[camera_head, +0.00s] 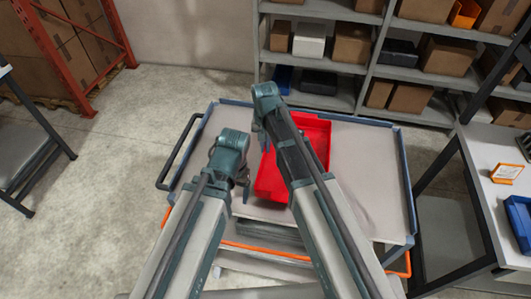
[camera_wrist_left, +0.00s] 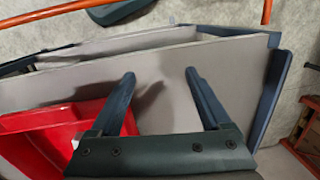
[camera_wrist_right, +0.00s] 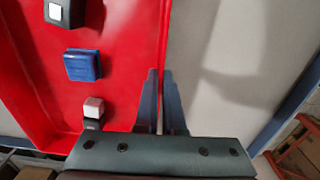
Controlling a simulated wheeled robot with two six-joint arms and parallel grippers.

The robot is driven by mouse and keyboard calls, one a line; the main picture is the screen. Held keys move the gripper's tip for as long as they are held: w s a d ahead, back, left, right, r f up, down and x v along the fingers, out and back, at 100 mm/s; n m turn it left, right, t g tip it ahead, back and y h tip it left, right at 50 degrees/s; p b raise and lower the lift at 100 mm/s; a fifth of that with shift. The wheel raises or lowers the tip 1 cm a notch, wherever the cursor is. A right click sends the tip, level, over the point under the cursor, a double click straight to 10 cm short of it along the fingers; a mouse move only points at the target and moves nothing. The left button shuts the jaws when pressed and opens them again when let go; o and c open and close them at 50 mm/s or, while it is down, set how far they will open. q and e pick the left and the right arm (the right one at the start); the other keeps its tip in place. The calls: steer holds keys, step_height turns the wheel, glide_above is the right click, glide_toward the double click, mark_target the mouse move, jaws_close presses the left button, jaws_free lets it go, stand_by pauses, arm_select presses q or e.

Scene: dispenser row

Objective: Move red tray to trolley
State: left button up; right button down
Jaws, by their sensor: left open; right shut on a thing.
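The red tray (camera_head: 316,133) is over the grey top of the trolley (camera_head: 365,165), well within its blue rim. It appears to lie flat; contact with the top cannot be told for sure. My right gripper (camera_wrist_right: 160,75) is shut on the tray's side wall. Its arm hides part of the tray in the head view. In the right wrist view the tray holds a blue block (camera_wrist_right: 82,65) and dark items with pale tops (camera_wrist_right: 93,108). My left gripper (camera_wrist_left: 158,75) is open and empty above the trolley top, beside the tray (camera_wrist_left: 50,135).
The trolley has a dark handle (camera_head: 183,150) at its left. A shelf rack with boxes (camera_head: 350,45) stands behind. A table (camera_head: 490,160) with a blue bin (camera_head: 520,220) is at the right. An orange pallet rack (camera_head: 95,70) is at the back left.

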mark_target(266, 155)
arm_select(q)
steer(key=shift+f+b, duration=1.15)
steer(key=shift+f, duration=0.3)
arm_select(e)
steer(key=shift+f, duration=1.45)
arm_select(q)
steer(key=shift+f, duration=0.1)
arm_select(e)
steer(key=c, duration=1)
jaws_free()
steer(key=shift+f, duration=0.1)
step_height(266, 155, up, 12)
steer(key=p, duration=1.2)
steer(key=shift+r, duration=0.25)
steer(key=s+n, duration=0.2)
steer(key=s, duration=0.4)
steer(key=s+n, duration=0.2)
steer(key=s, duration=0.4)
steer(key=s+d+n+h, duration=0.1)
steer(key=s+n, duration=0.1)
steer(key=s, duration=0.3)
steer(key=shift+s+n, duration=0.3)
steer(key=shift+s, duration=0.1)
steer(key=shift+s+d, duration=0.1)
arm_select(q)
step_height(266, 155, up, 12)
